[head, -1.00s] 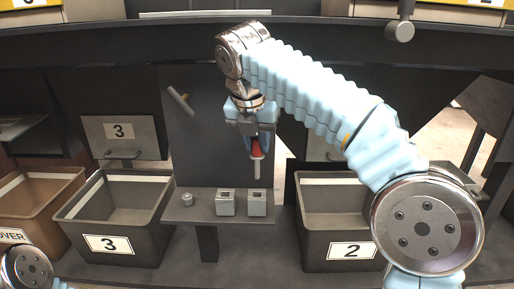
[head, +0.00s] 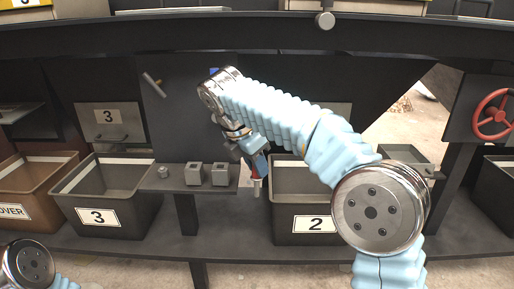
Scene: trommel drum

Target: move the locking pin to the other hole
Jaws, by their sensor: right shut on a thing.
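The locking pin (head: 257,187) has a red part and a pale shaft, and it hangs about upright from my right gripper (head: 258,173). The gripper is shut on its upper part and hides some of it. Two grey blocks with dark square holes stand on a small shelf: a left block (head: 194,174) and a right block (head: 220,175). The pin is apart from both, to the right of the right block in the picture, past the shelf's end. Both holes look empty. My left gripper is out of view.
The shelf (head: 160,185) also bears a small round metal knob (head: 163,172). A lever (head: 153,85) sticks out of the panel behind. A red handwheel (head: 492,115) is at far right.

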